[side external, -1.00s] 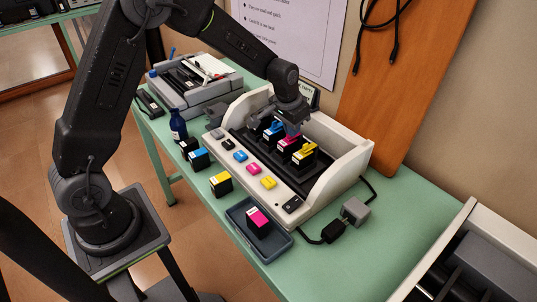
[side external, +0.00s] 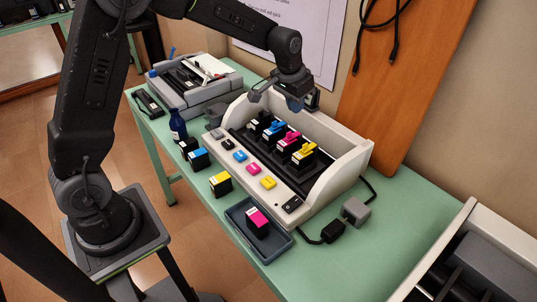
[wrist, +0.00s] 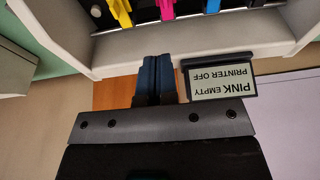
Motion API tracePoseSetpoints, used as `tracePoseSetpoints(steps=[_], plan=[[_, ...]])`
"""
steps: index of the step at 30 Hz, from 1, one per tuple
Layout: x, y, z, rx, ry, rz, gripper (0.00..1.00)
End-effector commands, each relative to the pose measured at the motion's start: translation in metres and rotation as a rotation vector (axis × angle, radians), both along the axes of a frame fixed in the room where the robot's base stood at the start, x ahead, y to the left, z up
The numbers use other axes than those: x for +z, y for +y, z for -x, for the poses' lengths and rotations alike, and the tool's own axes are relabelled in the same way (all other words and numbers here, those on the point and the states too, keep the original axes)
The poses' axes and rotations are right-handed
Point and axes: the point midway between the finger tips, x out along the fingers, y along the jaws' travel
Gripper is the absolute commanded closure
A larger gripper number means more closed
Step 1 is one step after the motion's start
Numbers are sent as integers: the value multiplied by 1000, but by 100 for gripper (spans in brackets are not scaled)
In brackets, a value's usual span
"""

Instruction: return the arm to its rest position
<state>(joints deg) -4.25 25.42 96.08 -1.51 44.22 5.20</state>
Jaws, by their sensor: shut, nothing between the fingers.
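My gripper (side external: 294,104) is raised above the back of the white printer (side external: 345,175), clear of the cartridges. In the wrist view its two blue-grey fingers (wrist: 156,78) are together with nothing between them. In the printer's dark carriage stand a black cartridge (side external: 261,121), a cyan one (side external: 273,131), a magenta one (side external: 290,142) and a yellow one (side external: 304,155). The wrist view shows a small sign (wrist: 220,80), upside down, reading "PINK EMPTY PRINTER OFF".
A blue-grey tray (side external: 274,248) with a magenta cartridge (side external: 257,222) sits in front of the printer. Loose yellow (side external: 220,184), cyan and black cartridges and a blue bottle (side external: 177,125) stand left. A grey device (side external: 187,82) is behind. An orange board (side external: 405,85) leans on the wall.

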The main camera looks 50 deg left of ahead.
Motion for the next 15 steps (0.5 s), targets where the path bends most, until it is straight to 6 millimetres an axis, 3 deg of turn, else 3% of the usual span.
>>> tracePoseSetpoints(steps=[10, 15], plan=[[5, -1, 3, 0, -5, 0, 100], [41, -7, 34, -1, -39, -2, 100]])
